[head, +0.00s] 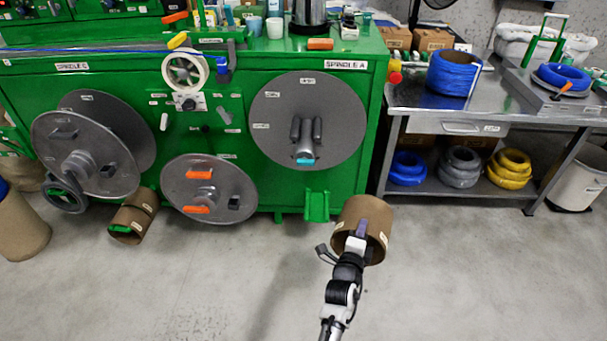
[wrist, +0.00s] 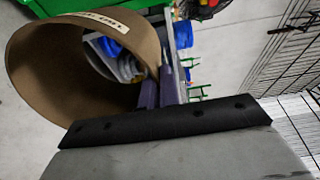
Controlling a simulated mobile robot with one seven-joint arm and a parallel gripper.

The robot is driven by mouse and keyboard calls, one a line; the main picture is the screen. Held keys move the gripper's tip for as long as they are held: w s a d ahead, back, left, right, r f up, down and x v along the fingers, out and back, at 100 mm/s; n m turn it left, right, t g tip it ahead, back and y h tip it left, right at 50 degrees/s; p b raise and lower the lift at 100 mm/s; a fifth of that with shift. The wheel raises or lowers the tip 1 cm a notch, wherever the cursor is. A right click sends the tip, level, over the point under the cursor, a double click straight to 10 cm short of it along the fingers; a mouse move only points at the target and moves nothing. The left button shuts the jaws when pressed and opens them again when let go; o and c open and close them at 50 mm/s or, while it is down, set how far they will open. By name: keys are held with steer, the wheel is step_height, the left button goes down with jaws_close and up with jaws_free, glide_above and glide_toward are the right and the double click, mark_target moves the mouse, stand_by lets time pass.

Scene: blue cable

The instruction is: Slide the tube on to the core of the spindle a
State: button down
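A brown cardboard tube (head: 350,214) is in front of the green machine, below and right of spindle A. Its open end faces my arm. My gripper (head: 362,230) is at the tube's rim, its purple fingers pinching the wall. In the wrist view the tube (wrist: 42,62) fills the upper left, with one finger (wrist: 148,96) inside the wall and one outside. I cannot tell whether the tube clears the floor. Spindle A (head: 270,105) is a grey round plate on the machine's front. Its core (head: 306,132) of dark bars with a blue piece at the bottom is bare.
A green bracket (head: 316,205) juts out below spindle A. Spindle C (head: 75,150) and a lower grey disc (head: 228,187) are to the left, with another brown tube (head: 128,222) on the floor. A metal bench (head: 420,97) with cable coils stands right. The front floor is clear.

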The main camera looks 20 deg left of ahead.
steer(key=w+a+r+n+y+p, duration=0.1)
steer(key=a+r+n+y+p, duration=0.15)
steer(key=a+r, duration=0.5)
steer(key=a+r+n+y+p, duration=0.1)
steer(key=a+r+y+p, duration=0.2)
steer(key=a, duration=0.8)
steer(key=shift+b+x, duration=10.05)
steer(key=shift+x, duration=1.45)
steer(key=shift+r, duration=0.1)
steer(key=shift+b+x, duration=1.05)
steer(key=shift+b, duration=0.3)
